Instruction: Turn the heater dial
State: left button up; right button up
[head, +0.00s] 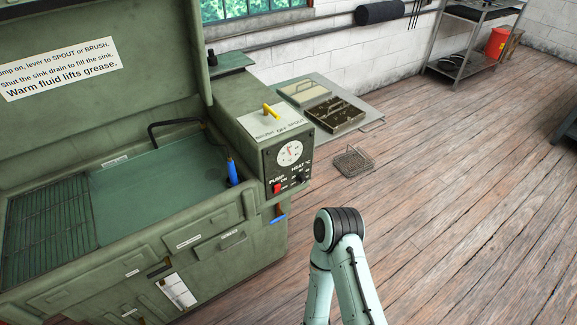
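The green parts washer (218,247) fills the left of the head view, lid up. A control box stands at its right end. On the box's front face, a small dark dial (301,178) sits under the "HEAT °C" label, small and hard to read, so its setting cannot be told. A round white gauge (290,152) with a red needle is above it. A red pump switch (278,188) is to its left. Neither of my grippers is in view; only part of one pale arm of mine shows at the bottom, apart from the box.
A yellow lever (271,111) tops the control box. A blue-handled brush (233,172) stands at the sink's right edge. Trays rest on a grey side shelf (302,84) behind the box. A wire basket (352,160) is to the right. The wooden floor (450,190) at right is largely clear.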

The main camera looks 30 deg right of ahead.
aim_at(301, 178)
jog(key=z, duration=1.35)
